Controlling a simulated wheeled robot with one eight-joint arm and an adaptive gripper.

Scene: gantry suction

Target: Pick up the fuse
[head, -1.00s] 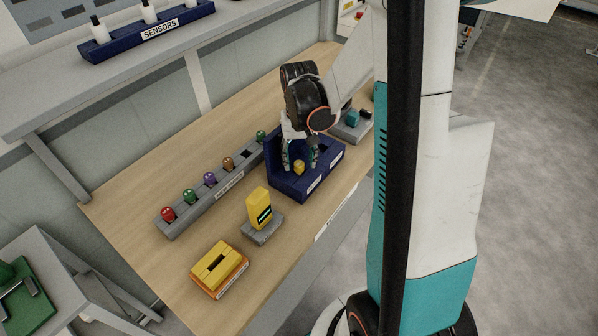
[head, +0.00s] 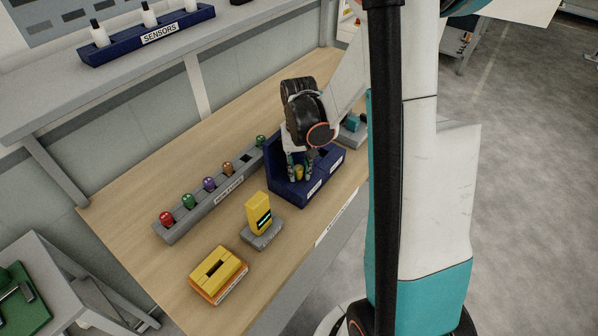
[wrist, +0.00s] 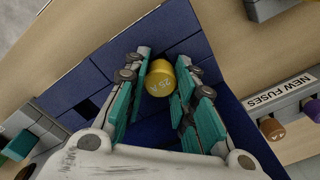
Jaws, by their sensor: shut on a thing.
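The yellow fuse (head: 299,172) is upright at the blue holder (head: 287,190) on the wooden bench. In the wrist view the fuse (wrist: 161,78) shows a round top marked "25 A". My gripper (head: 299,170) points down over the holder. In the wrist view its two teal-padded fingers (wrist: 158,92) are closed on the fuse from both sides. The lower part of the fuse is hidden, so I cannot tell whether it still touches the holder.
A grey rack (head: 205,202) labelled "NEW FUSES" holds several coloured fuses left of the holder. A yellow device (head: 259,215) on a grey stand and a yellow-orange box (head: 218,272) stand nearer. Bare wood (head: 135,193) lies left of the rack.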

